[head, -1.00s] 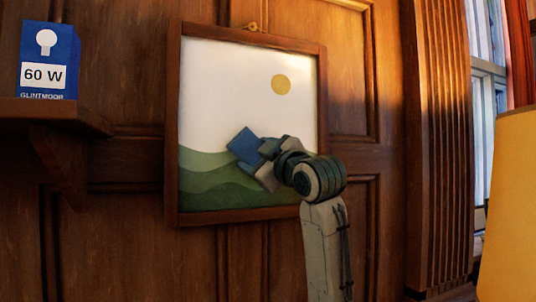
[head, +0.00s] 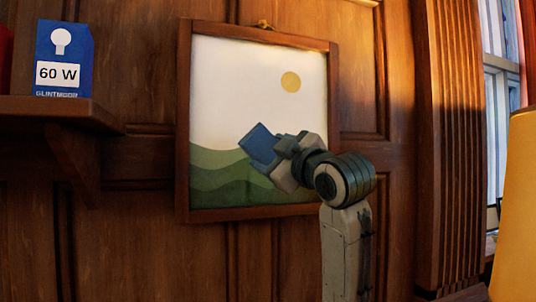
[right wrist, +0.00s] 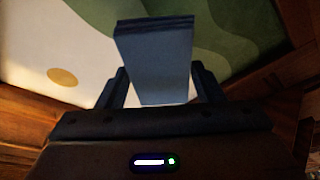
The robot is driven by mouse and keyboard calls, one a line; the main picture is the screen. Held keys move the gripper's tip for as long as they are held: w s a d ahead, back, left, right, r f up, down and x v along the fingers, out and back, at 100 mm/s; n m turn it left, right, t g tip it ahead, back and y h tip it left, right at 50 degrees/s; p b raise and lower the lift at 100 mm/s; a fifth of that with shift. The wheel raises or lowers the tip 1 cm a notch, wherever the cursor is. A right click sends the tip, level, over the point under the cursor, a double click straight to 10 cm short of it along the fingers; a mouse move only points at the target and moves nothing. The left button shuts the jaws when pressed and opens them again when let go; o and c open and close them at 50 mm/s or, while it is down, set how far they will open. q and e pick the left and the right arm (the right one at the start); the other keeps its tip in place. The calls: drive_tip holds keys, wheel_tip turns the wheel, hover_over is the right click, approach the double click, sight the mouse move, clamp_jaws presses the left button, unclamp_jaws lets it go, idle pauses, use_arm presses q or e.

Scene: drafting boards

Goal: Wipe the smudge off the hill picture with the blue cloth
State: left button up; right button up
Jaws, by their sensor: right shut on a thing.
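The hill picture (head: 235,85) hangs on the wood-panelled wall in a brown frame. It has green hills, a pale sky and a yellow sun. My right gripper (head: 280,150) is shut on the blue cloth (head: 260,145), a folded pad, in front of the picture where hills meet sky. In the right wrist view the cloth (right wrist: 155,65) stands between the two fingers (right wrist: 158,95), with the picture (right wrist: 85,50) behind it. I cannot tell whether the cloth touches the picture. No smudge shows; the cloth and arm cover part of the picture. My left gripper is not in view.
A wooden shelf (head: 50,112) at left holds a blue 60 W bulb box (head: 62,60), with a red thing partly visible at the edge. A yellow lampshade (head: 512,200) stands at right near a window. The wall left below the picture is clear.

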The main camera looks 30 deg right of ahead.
drive_tip(key=shift+s+a, duration=0.1)
drive_tip(key=shift+s, duration=0.4)
drive_tip(key=shift+s+a, duration=0.2)
drive_tip(key=shift+s, duration=0.55)
drive_tip(key=shift+s+a, duration=0.15)
drive_tip(key=shift+s, duration=0.6)
drive_tip(key=shift+w, duration=0.1)
